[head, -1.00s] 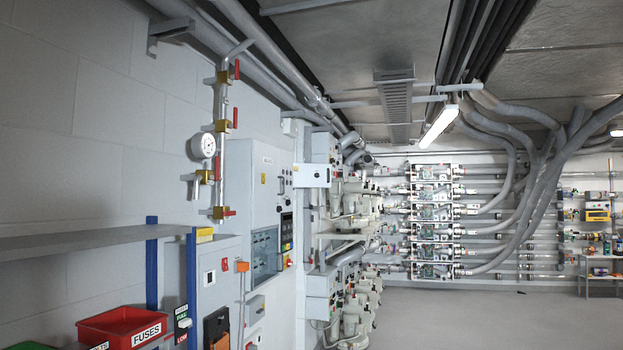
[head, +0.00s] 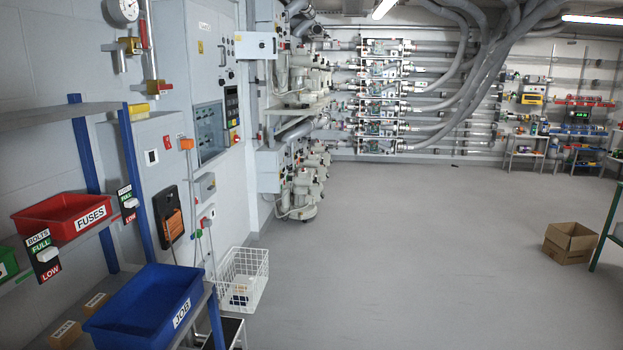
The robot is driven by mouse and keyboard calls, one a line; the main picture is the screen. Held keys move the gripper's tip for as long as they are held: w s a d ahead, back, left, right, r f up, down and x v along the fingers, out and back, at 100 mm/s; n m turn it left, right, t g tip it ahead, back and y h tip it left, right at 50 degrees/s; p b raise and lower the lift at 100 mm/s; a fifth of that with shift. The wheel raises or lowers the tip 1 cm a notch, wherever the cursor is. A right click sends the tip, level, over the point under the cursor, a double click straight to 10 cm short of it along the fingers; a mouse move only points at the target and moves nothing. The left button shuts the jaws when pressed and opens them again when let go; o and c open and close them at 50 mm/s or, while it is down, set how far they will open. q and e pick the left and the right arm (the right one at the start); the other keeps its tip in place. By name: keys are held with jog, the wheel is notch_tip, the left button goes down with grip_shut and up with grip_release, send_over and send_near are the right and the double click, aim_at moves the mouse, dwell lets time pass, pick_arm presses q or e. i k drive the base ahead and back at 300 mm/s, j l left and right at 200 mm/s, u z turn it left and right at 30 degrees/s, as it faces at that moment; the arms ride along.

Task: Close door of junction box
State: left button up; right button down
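A white panel (head: 256,45) with a small dark mark juts out beside the tall grey cabinet on the left wall. It looks like an open box door, but I cannot tell for sure that it belongs to the junction box. Grey boxes (head: 270,170) are mounted just behind and below it, beside the pump units. A small grey box (head: 205,186) also sits lower on the wall beside the cabinet. Neither of my grippers is in view.
A blue JOB bin (head: 145,308) and a red FUSES bin (head: 68,216) sit on the blue-posted shelving at left. A white wire basket (head: 242,280) stands nearby. A cardboard box (head: 570,243) lies at right. The middle floor (head: 400,260) is clear.

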aim_at(247, 44)
jog(key=i, duration=5)
